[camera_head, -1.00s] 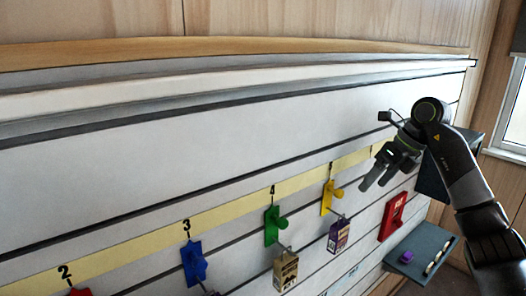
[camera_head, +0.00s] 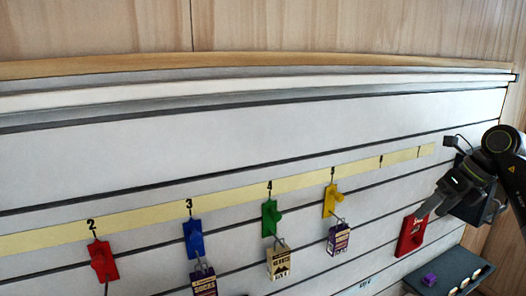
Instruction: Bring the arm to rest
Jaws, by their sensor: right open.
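My right gripper (camera_head: 440,200) is at the right side of the view, by the right end of the white slatted wall (camera_head: 240,135). Its jaws are open, and I see nothing between them. Its fingertips show just above the red box (camera_head: 411,236) on the wall; I cannot tell whether they touch it. My right arm comes in from the right edge. My left gripper does not show.
Red (camera_head: 102,261), blue (camera_head: 194,238), green (camera_head: 270,217) and yellow (camera_head: 330,198) hooks hang under a numbered yellow strip (camera_head: 135,224). Tags (camera_head: 338,239) hang from some of them. A dark shelf (camera_head: 455,268) with a purple piece (camera_head: 430,279) is at lower right.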

